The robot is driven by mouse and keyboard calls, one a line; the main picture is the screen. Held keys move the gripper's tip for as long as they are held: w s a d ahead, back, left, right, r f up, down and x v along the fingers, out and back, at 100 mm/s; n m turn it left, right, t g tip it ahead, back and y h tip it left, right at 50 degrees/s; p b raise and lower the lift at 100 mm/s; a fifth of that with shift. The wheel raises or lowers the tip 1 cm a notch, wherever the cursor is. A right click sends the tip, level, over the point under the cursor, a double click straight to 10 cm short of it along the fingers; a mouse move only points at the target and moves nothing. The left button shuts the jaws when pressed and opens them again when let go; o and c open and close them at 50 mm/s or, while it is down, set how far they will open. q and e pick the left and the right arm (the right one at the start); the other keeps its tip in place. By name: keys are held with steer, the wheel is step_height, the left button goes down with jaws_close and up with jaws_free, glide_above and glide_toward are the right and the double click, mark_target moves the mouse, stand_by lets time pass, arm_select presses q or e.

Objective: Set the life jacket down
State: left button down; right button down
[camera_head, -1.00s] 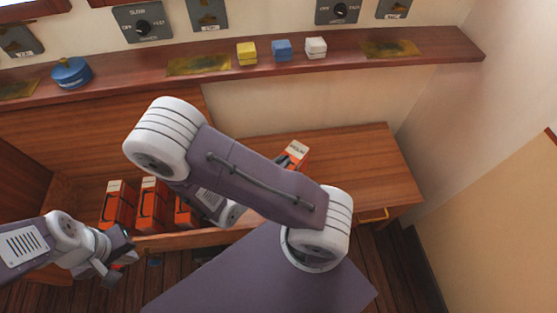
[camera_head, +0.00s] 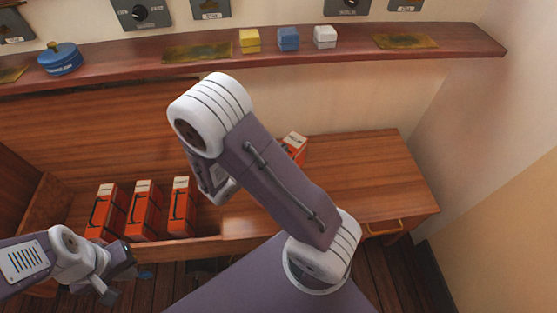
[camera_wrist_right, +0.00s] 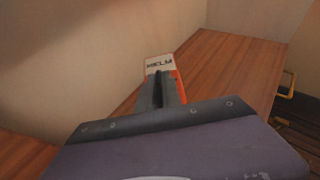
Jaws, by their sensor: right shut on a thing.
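The life jacket (camera_head: 294,147) is an orange block with a pale top. In the head view it shows past my right arm, at the wooden bench top. In the right wrist view the life jacket (camera_wrist_right: 160,65) has HELM on its pale end. My right gripper (camera_wrist_right: 160,95) is shut on it there; my arm hides this gripper in the head view. I cannot tell whether the jacket touches the wood. My left gripper (camera_head: 120,277) is open and empty at the lower left, in front of the bin.
Several similar orange life jackets (camera_head: 145,212) stand in an open wooden bin at left. The bench top (camera_head: 375,175) right of the held jacket is clear. A shelf (camera_head: 360,52) above carries a blue canister (camera_head: 61,60) and yellow, blue and white blocks.

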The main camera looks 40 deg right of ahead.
steer(key=shift+w+d, duration=0.1)
steer(key=shift+w, duration=0.1)
step_height(320, 180, down, 4)
steer(key=shift+f+b, duration=0.1)
steer(key=shift+b, duration=1)
steer(key=c, duration=1.9)
jaws_free()
steer(key=shift+f, duration=0.1)
steer(key=o, duration=0.4)
